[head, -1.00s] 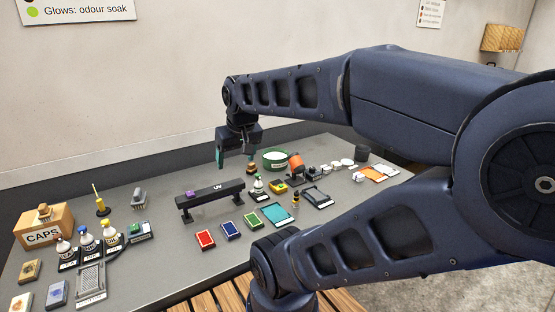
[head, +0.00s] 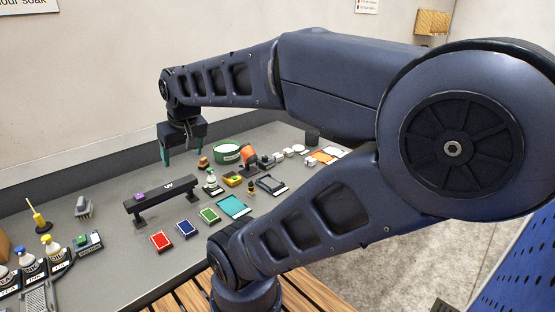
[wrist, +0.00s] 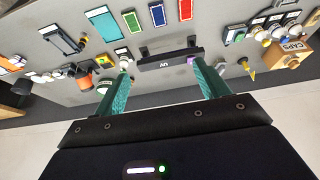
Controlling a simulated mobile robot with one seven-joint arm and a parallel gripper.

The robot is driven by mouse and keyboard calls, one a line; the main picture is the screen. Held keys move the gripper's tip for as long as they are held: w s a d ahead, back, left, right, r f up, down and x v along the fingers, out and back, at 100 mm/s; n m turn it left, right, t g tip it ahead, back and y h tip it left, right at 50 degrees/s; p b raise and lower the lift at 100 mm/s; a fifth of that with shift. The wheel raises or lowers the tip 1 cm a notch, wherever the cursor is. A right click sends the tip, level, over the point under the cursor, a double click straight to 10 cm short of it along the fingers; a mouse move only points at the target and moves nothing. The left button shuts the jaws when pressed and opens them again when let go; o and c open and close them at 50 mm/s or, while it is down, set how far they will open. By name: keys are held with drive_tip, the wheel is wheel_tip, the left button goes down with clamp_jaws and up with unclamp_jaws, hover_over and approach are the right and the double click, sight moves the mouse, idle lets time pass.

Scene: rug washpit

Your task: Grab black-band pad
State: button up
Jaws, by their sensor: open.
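I cannot make out for certain which item is the black-band pad. A red pad (head: 161,241), a blue pad (head: 185,228) and a green pad (head: 209,215) lie in a row in front of the UV bar, with dark edges. Several small pale and grey blocks (head: 289,152) stand farther right; any band on them is too small to tell. My gripper (head: 183,155) hangs above the table's back part, behind the UV bar. In the wrist view my gripper (wrist: 159,66) has its green fingers wide apart, with nothing between them.
The UV bar (head: 160,194) stands on two feet in front of my gripper. A green-rimmed bowl (head: 227,154), an orange item (head: 249,155), a white bottle (head: 211,182) and a teal tray (head: 234,207) lie to the right. The table's left back is mostly clear.

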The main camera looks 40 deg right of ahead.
drive_tip(key=shift+c, duration=0.3)
idle(0.5)
drive_tip(key=w+d+r+n+g, duration=0.1)
drive_tip(key=w+d+r+n, duration=0.15)
drive_tip(key=w+d, duration=0.4)
drive_tip(key=w+d+r+n+g, duration=0.1)
drive_tip(key=w+d+n, duration=0.25)
drive_tip(key=w, duration=0.55)
drive_tip(key=w+d+f+n+h, duration=0.1)
drive_tip(key=w+d+f+n, duration=0.1)
drive_tip(key=w+d, duration=0.45)
drive_tip(key=w+d+f+n, duration=0.2)
drive_tip(key=w+d+f, duration=0.15)
drive_tip(key=d, duration=0.55)
drive_tip(key=n+g+y, duration=0.1)
drive_tip(key=n+g, duration=0.2)
drive_tip(key=n, duration=0.5)
approach(278, 155)
drive_tip(key=shift+s, duration=0.1)
wheel_tip(278, 155, down, 10)
drive_tip(key=shift+d+f, duration=0.1)
